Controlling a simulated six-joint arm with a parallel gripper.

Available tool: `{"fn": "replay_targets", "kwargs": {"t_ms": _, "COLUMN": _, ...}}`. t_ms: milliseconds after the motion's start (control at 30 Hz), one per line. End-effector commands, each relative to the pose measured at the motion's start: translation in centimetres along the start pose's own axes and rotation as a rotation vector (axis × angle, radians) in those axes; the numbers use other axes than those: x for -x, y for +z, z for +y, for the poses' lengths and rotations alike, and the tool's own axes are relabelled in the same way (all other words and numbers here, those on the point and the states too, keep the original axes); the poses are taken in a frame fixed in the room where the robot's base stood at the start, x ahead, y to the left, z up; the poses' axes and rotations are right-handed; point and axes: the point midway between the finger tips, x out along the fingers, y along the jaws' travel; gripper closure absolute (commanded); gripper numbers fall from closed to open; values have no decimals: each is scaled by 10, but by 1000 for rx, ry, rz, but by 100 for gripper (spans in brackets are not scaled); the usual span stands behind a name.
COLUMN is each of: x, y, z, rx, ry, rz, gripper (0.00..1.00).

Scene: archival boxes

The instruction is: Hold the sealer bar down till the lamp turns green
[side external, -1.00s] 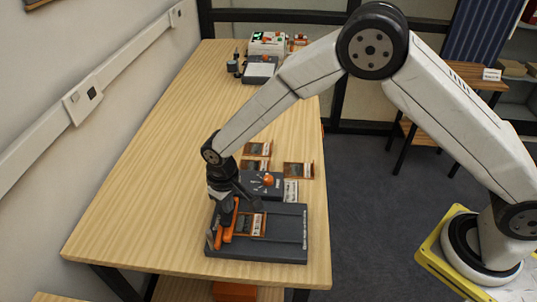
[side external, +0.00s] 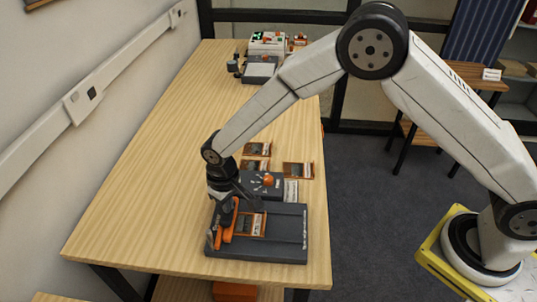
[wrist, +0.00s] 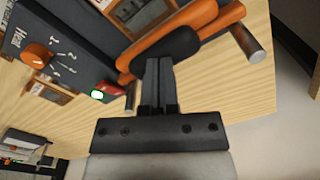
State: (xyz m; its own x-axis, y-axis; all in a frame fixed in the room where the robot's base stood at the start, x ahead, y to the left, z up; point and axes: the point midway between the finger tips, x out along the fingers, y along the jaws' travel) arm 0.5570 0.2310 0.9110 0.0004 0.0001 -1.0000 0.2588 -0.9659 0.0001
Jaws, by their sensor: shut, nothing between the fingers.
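The heat sealer's dark grey base (side external: 285,235) sits at the near end of the table. Its orange sealer bar (side external: 229,222) is low over the left part of the base; its orange body (wrist: 190,40) and black grip (wrist: 185,48) fill the top of the wrist view. My gripper (wrist: 158,62) is shut and empty, its fingertips at the black grip, seemingly touching it. The lamp (wrist: 97,95) glows green in the wrist view, beside a small red part. The control box (wrist: 60,50) has an orange dial (wrist: 38,54) marked "Heat".
An orange-edged packet (side external: 250,224) lies on the sealer base beside the bar. Several similar packets (side external: 298,170) lie behind the sealer. A white and grey device (side external: 268,42) stands at the table's far end. The middle of the table is clear; a wall runs along its left.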

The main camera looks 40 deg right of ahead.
Motion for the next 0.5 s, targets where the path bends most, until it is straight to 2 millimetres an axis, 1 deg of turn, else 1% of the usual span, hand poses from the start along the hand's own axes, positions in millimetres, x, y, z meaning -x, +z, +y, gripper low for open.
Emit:
{"fn": "replay_targets", "kwargs": {"t_ms": 367, "x": 0, "y": 0, "z": 0, "rx": 0, "ry": 0, "rz": -1, "gripper": 100}}
{"fn": "replay_targets", "kwargs": {"t_ms": 500, "x": 3, "y": 0, "z": 0, "rx": 0, "ry": 0, "rz": 0, "gripper": 100}}
